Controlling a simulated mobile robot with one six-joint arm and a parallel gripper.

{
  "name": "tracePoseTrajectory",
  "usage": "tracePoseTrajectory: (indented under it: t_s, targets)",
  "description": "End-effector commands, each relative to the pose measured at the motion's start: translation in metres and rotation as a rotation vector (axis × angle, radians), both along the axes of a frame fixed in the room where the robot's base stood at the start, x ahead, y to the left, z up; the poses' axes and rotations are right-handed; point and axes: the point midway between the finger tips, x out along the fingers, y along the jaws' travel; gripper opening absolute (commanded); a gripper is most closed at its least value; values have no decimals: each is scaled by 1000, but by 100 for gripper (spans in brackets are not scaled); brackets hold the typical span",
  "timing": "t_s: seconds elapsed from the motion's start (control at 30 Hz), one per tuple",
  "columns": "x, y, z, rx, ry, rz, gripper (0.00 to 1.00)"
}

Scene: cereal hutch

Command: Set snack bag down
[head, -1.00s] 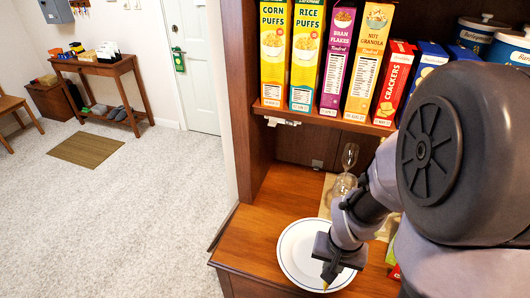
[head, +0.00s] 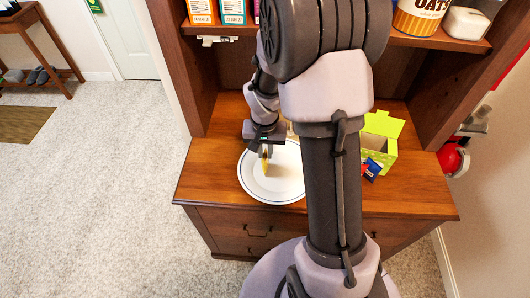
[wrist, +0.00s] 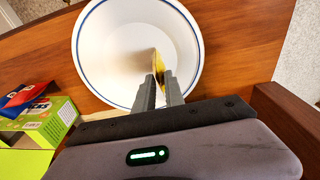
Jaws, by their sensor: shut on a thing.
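My gripper (head: 265,151) is shut on a thin yellow snack bag (head: 265,165), which hangs edge-on below the fingers. In the wrist view, my gripper (wrist: 159,82) pinches the yellow bag (wrist: 158,62) over the white plate (wrist: 105,50). The bag stands roughly upright within the plate's outline; I cannot tell whether its lower edge touches the plate. The blue-rimmed plate (head: 280,190) lies on the wooden counter of the hutch. My arm hides its right part in the head view.
An open green box (head: 381,137) stands on the counter to the right, with a red and blue packet (head: 373,168) in front. A shelf (head: 425,36) with cereal boxes and an oats canister (head: 421,14) is above. Bare counter (head: 215,165) shows left of the plate.

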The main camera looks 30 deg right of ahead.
Motion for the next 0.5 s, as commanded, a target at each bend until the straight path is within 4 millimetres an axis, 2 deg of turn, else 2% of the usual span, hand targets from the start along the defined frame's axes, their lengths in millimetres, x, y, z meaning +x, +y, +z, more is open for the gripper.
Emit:
tracePoseTrajectory:
  t_s: [0.17,0.2,0.27,0.3,0.5]
  targets:
    - [0,0,-4,0,0,0,0]
    - [0,0,-2,0,0,0,22]
    - [0,0,-2,0,0,0,34]
    - [0,0,-2,0,0,0,36]
    - [0,0,-2,0,0,0,36]
